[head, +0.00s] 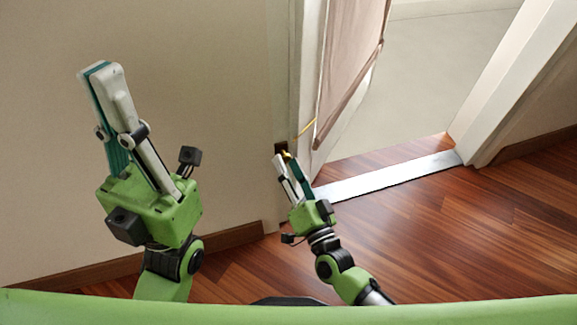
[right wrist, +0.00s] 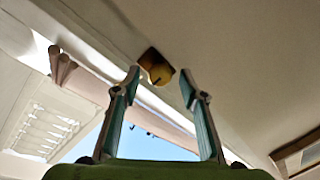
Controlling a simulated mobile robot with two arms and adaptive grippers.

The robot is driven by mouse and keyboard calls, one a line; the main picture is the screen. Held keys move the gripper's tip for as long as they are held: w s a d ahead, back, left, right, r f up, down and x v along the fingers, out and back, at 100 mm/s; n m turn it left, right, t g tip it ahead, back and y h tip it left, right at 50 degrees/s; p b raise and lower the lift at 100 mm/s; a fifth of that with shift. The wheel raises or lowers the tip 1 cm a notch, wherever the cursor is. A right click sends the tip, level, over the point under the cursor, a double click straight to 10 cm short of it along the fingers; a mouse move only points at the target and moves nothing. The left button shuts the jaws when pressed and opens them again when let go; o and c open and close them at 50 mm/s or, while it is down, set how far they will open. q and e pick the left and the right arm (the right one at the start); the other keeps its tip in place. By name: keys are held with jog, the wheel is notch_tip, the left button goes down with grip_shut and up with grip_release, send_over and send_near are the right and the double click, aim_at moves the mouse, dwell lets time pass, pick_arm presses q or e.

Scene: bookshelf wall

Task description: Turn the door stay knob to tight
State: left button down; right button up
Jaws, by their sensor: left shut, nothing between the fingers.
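The door stay knob (right wrist: 160,74) is a yellow, rounded piece with a dark line on its face, set in a dark brown mount. In the right wrist view it shows in the gap between my right fingertips; whether they touch it I cannot tell. In the head view only a little yellow of the knob (head: 286,154) shows at the wall beside the door frame. My right gripper (head: 284,160) is open there, fingers pointing at the knob. My left gripper (head: 100,70) is shut and empty, raised in front of the wall at left.
A pinkish panel (head: 350,60) hangs at the doorway, with a thin yellow strip (head: 308,126) near its lower left. A metal threshold (head: 390,178) crosses the doorway. A white frame post (head: 510,80) stands at right. The wooden floor (head: 450,230) is clear.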

jog(key=v, duration=1.2)
